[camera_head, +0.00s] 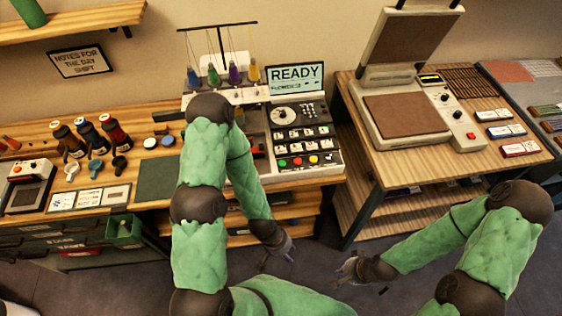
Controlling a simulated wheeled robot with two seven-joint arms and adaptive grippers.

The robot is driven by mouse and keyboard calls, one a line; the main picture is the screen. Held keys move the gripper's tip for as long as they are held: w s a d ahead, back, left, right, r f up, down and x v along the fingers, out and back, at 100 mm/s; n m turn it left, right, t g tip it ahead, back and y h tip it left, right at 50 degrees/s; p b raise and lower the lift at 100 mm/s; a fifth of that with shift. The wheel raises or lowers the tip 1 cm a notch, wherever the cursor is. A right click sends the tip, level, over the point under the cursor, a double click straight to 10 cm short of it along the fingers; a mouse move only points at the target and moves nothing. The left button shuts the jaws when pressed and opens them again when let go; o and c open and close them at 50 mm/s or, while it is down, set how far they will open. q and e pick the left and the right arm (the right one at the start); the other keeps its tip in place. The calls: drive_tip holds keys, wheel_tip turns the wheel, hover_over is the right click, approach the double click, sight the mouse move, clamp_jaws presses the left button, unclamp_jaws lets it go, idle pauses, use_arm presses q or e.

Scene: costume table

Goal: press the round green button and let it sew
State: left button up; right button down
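The embroidery machine (303,114) stands on the wooden table, with a screen (295,77) that reads READY. Its front panel has a row of small round buttons. My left arm hides the left part of the machine. My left gripper (278,259) hangs low in front of the table, apart from the machine, with its fingers spread and empty. My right gripper (341,271) is also low, to its right, fingers apart and empty.
A heat press (405,118) with its lid up stands on the right table. The floor between the tables and my grippers is clear.

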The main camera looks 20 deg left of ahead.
use_arm(q)
clamp_jaws()
idle(1.4)
